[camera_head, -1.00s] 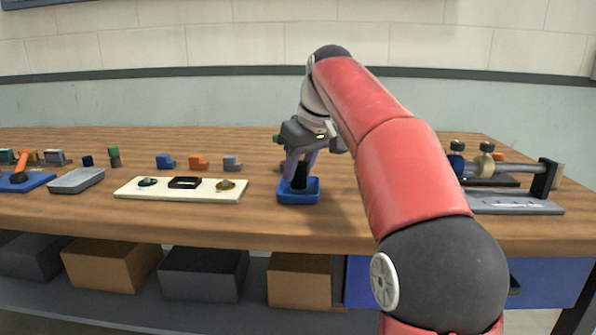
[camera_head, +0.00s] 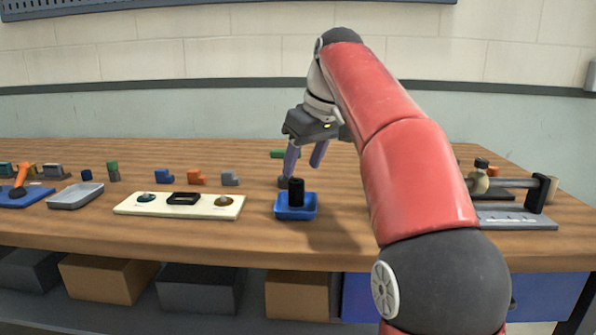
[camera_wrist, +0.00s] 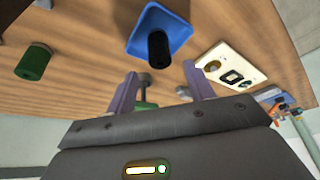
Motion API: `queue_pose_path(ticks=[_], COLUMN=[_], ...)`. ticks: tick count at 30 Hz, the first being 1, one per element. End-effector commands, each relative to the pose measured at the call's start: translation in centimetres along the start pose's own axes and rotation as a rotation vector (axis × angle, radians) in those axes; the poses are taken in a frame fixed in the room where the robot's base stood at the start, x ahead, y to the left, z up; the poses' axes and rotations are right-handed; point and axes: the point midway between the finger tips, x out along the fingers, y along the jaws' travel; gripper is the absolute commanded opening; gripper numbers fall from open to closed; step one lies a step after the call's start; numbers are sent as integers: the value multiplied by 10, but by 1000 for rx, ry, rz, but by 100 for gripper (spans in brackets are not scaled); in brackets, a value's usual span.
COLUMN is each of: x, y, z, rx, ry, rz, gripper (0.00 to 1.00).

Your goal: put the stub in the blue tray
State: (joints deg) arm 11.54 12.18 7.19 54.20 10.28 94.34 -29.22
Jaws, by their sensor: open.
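The stub is a short black cylinder (camera_head: 296,191) standing upright in the blue tray (camera_head: 283,212). In the wrist view the stub (camera_wrist: 159,48) also stands inside the blue tray (camera_wrist: 178,28). My gripper (camera_head: 305,172) is open and empty, above and behind the tray, with its two purple fingers apart. In the wrist view the fingers (camera_wrist: 162,85) are spread and clear of the stub.
A cream panel (camera_head: 130,207) with fittings lies left of the tray. Small blue (camera_head: 164,176), orange (camera_head: 197,177) and grey (camera_head: 230,178) blocks stand behind it. A green cylinder (camera_wrist: 33,62) shows in the wrist view. A roller fixture (camera_head: 510,216) stands at the right.

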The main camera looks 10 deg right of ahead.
Motion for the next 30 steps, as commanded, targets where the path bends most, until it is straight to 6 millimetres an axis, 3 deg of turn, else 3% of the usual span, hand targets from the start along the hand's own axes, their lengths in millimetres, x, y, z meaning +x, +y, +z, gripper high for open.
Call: queue_pose_path(ticks=[3, 11, 23, 26, 30], x=[-29, -57, -58, -54, -38], y=[0, 1, -7, -21, -48], z=[-2, -1, 5, 19, 58], rx=[0, 1, 17, 57, 142], ry=[2, 0, -2, -2, 6], rz=[2, 0, 9, 30, 80], gripper=[53, 53, 53, 53, 53])
